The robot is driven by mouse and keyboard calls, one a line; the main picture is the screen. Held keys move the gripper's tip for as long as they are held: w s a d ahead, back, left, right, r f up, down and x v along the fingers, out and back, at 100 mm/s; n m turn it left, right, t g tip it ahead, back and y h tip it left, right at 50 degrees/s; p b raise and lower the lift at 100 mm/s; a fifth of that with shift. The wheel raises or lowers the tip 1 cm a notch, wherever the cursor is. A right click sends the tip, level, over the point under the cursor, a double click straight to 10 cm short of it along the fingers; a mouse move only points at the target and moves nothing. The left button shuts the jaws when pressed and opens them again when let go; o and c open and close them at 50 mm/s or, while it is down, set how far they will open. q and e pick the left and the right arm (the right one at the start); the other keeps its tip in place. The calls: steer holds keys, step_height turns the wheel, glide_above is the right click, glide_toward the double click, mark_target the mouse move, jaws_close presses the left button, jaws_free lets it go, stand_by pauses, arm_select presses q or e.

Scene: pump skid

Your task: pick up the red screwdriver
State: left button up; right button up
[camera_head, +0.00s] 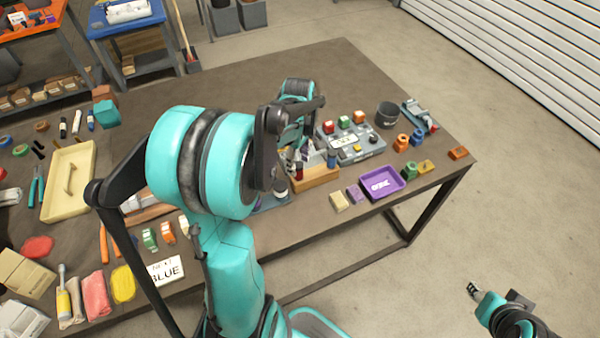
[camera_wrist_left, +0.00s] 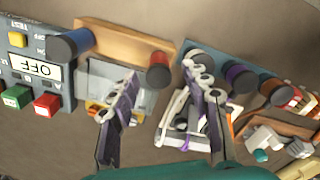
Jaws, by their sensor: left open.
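The red screwdriver (camera_wrist_left: 158,72) stands handle-up in a wooden holder (camera_wrist_left: 120,42) in the left wrist view. Its handle shows between and just beyond the fingertips of my open left gripper (camera_wrist_left: 162,78), with no clear contact. In the head view the red handle (camera_head: 299,170) shows small at the left end of the holder (camera_head: 318,178). My left gripper (camera_head: 296,156) is above that end, partly hidden by my arm. My right gripper (camera_head: 474,291) is low at the right, away from the table, and its opening is too small to tell.
A blue-handled screwdriver (camera_wrist_left: 70,43) stands in the same holder. A grey control box (camera_head: 352,142) with buttons is close behind it. Several dark round-topped tools (camera_wrist_left: 238,78) stand beside the right finger. A purple tray (camera_head: 382,182) lies at the table's front edge.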

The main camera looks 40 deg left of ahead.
mark_target(298, 171)
arm_select(q)
step_height(298, 171, down, 5)
steer(key=shift+w+a+f+b, duration=0.1)
steer(key=shift+a+f+b, duration=0.05)
steer(key=shift+b, duration=1.1)
jaws_close()
